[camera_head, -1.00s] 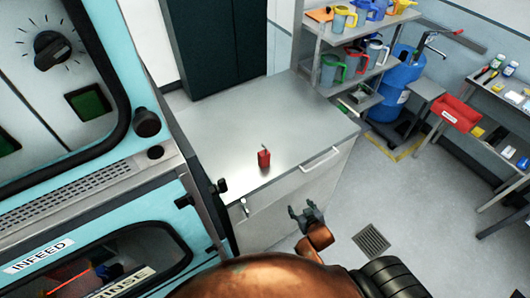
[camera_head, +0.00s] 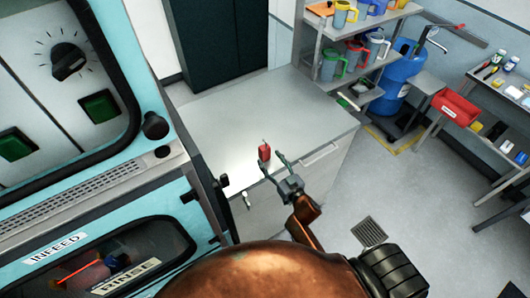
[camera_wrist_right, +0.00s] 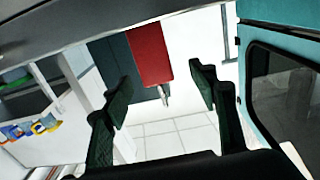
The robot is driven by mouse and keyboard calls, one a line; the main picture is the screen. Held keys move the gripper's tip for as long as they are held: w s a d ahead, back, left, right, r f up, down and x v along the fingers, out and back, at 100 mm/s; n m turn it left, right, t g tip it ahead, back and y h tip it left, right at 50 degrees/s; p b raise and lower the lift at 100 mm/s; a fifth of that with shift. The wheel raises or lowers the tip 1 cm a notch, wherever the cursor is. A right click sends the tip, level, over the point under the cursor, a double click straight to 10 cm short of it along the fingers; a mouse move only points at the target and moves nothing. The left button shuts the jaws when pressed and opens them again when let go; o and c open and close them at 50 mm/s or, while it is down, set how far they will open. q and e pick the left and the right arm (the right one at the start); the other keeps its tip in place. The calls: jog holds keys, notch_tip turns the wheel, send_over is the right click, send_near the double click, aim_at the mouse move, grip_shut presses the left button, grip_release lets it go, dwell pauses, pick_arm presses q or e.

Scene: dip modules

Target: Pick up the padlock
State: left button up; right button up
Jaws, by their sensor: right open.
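The red padlock (camera_head: 264,152) stands upright on the grey cabinet top (camera_head: 240,110), near its front edge. Its thin shackle points up. My right gripper (camera_head: 271,164) is open and empty, just in front of the padlock, with its fingers spread toward it. In the right wrist view, which looks upside down, the red padlock body (camera_wrist_right: 148,52) appears beyond and between the two open fingers of the right gripper (camera_wrist_right: 160,95). The fingers do not appear to touch it. My left gripper is not in view.
The teal machine (camera_head: 95,165) with knobs stands close at the left. A shelf of colored jugs (camera_head: 345,50), a blue barrel (camera_head: 395,78) and a red bin (camera_head: 455,108) are at the right. The cabinet top around the padlock is clear.

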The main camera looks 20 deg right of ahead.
aim_at(267, 152)
jog(key=w, duration=0.1)
jog(key=w+p, duration=0.1)
jog(key=w, duration=0.3)
jog(key=shift+w+r, duration=0.25)
jog(key=shift+r, duration=0.1)
jog(key=shift+w+f, duration=0.1)
jog(key=shift+w, duration=0.2)
jog(key=shift+c, duration=0.3)
jog(key=c, duration=1.3)
